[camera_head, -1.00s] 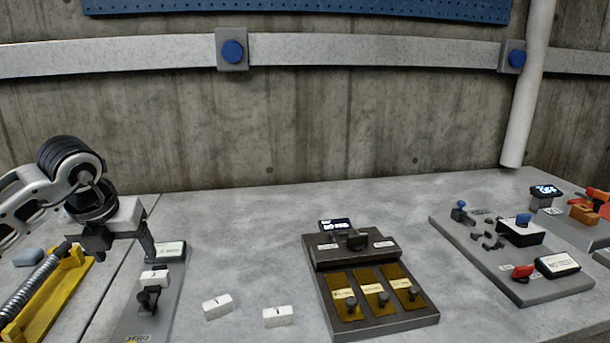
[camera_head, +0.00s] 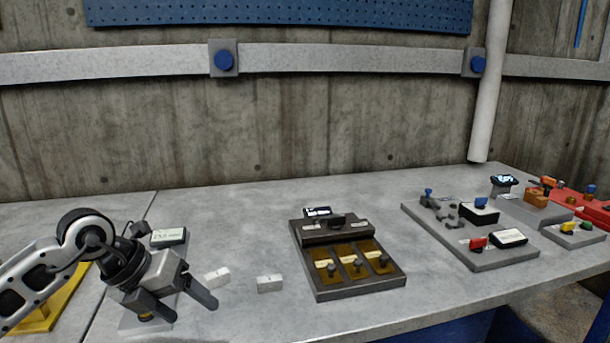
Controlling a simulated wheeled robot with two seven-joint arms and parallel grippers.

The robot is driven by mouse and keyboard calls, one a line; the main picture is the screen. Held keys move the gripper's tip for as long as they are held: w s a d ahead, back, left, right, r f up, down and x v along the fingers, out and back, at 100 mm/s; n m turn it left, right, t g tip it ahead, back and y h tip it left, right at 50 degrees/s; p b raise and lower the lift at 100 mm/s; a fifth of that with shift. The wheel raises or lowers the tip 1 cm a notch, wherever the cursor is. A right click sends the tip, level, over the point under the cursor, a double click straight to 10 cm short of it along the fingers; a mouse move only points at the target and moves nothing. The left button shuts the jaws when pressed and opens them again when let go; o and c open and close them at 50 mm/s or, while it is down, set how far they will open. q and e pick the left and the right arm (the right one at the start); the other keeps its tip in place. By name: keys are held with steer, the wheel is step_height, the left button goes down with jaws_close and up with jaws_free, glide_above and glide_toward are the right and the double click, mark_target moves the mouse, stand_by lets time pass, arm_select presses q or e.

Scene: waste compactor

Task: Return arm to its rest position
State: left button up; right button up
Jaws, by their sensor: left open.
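My left arm comes in from the lower left in the head view. Its gripper (camera_head: 188,304) is open and empty, with its two dark fingers pointing down and to the right. It is over the front left of the bench, in front of a grey device (camera_head: 130,319) with a small display (camera_head: 168,237). The gripper and wrist hide most of that device. My right gripper is not in view.
Two small white blocks (camera_head: 216,278) (camera_head: 270,284) lie right of the gripper. A dark box with yellow slots (camera_head: 318,290) stands mid-bench. A grey panel with coloured knobs (camera_head: 440,236) lies right. A yellow frame (camera_head: 62,303) is behind my arm. The bench's front edge is at lower right.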

arm_select(q)
steer(key=s+d+r+n+h, duration=0.1)
steer(key=s+d+n+h, duration=0.1)
steer(key=s+d+h, duration=0.35)
steer(key=s+d+n+h, duration=0.1)
steer(key=s+d+h, duration=0.1)
steer(key=d+h, duration=0.6)
steer(key=a+f+n+t+y, duration=0.3)
steer(key=f+n+t+y, duration=0.3)
steer(key=n, duration=0.6)
steer(key=a+f+n+t+y, duration=0.35)
steer(key=n+t+y, duration=0.3)
steer(key=n, duration=0.55)
steer(key=s+a+f+n+g+y, duration=0.1)
steer(key=s+f+n+g+y, duration=0.2)
steer(key=s+f, duration=0.9)
step_height(320, 180, down, 2)
steer(key=n+g, duration=0.2)
steer(key=n, duration=0.1)
steer(key=shift+a+n, duration=0.3)
steer(key=shift+a, duration=0.1)
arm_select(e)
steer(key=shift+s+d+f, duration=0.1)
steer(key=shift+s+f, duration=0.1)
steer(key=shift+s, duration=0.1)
